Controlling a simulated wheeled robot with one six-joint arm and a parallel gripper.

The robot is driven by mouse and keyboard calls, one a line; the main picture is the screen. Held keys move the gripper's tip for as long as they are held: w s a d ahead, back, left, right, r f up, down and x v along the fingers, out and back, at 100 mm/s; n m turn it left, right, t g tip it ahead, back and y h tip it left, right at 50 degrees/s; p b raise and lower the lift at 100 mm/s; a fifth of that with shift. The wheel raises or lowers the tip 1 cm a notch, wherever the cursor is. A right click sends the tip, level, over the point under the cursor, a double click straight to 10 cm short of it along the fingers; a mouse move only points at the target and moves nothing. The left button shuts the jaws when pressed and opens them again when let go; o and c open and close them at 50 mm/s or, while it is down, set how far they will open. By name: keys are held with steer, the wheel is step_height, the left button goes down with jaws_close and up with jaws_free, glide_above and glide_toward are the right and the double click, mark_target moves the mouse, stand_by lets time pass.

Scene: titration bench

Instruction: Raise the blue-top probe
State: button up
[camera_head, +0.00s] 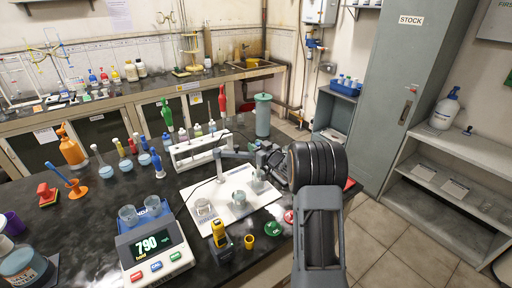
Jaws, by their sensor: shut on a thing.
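A white stand base (232,205) lies on the black bench, with a grey-blue post and jointed arm (235,154) over it. My own black wrist covers the area to the right.
A white rack (200,150) stands behind the base. A scale reading 790 (152,245), a yellow tool (220,236) and a small yellow cup (249,241) are in front. Orange and blue bottles stand at left. A grey-green cylinder (263,116) stands behind.

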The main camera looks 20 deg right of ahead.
jaws_close()
step_height(320, 180, up, 8)
steer(key=p, duration=0.3)
steer(key=shift+f, duration=0.2)
steer(key=shift+w, duration=0.1)
steer(key=o, duration=0.5)
jaws_free()
steer(key=o, duration=0.4)
steer(key=shift+f, duration=0.1)
steer(key=shift+o, duration=0.2)
steer(key=shift+s, duration=0.2)
steer(key=b+v, duration=0.3)
steer(key=v, duration=1)
steer(key=shift+s, duration=0.3)
